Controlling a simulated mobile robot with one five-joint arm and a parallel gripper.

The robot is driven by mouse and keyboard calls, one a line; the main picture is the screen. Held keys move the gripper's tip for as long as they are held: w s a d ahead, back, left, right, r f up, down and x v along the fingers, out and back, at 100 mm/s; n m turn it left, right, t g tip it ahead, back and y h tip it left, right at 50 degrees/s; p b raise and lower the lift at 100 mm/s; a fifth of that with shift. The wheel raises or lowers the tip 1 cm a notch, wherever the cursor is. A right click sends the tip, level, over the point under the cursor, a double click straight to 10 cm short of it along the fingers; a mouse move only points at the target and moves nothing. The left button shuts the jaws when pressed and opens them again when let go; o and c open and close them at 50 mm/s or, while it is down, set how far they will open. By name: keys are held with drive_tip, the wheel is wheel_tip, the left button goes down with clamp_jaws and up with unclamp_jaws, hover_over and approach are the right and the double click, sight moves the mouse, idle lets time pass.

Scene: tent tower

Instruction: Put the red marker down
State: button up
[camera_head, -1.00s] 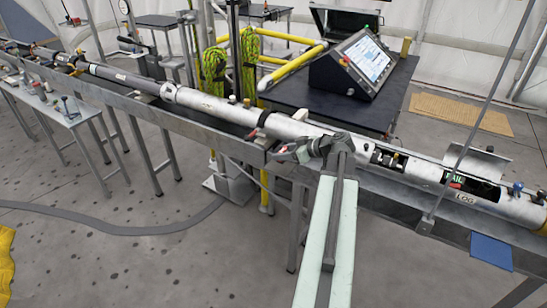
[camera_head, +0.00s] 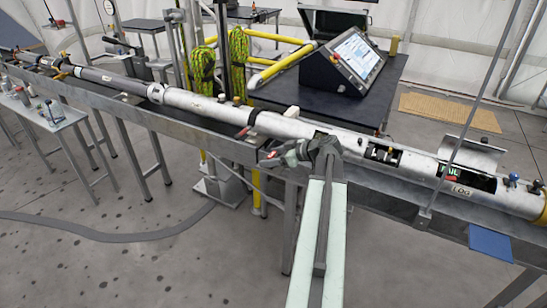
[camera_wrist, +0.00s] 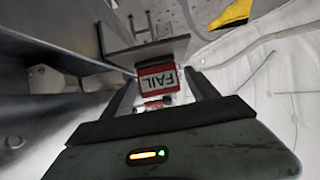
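The red marker (camera_wrist: 158,80), a small red block with a white face reading FAIL, sits between the two fingertips in the wrist view. My gripper (camera_wrist: 160,88) appears shut on it; a small red and white piece (camera_wrist: 158,103) shows just below it. In the head view my gripper (camera_head: 270,157) points left, at the near edge of the bench beside the long silver tube (camera_head: 340,138). A bit of red shows at its tip, too small to read. Whether the marker touches any surface is hidden.
The long metal bench (camera_head: 385,190) carries the tube, which has open windows on the right. A dark table with a tilted screen console (camera_head: 355,62) stands behind. A side table (camera_head: 45,115) with small items is at left. A blue pad (camera_head: 490,243) hangs at front right.

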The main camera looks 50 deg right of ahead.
drive_tip(key=shift+r+p, duration=0.25)
drive_tip(key=shift+p, duration=0.05)
drive_tip(key=p+v, duration=0.5)
drive_tip(key=v, duration=0.7)
drive_tip(key=shift+f, duration=0.15)
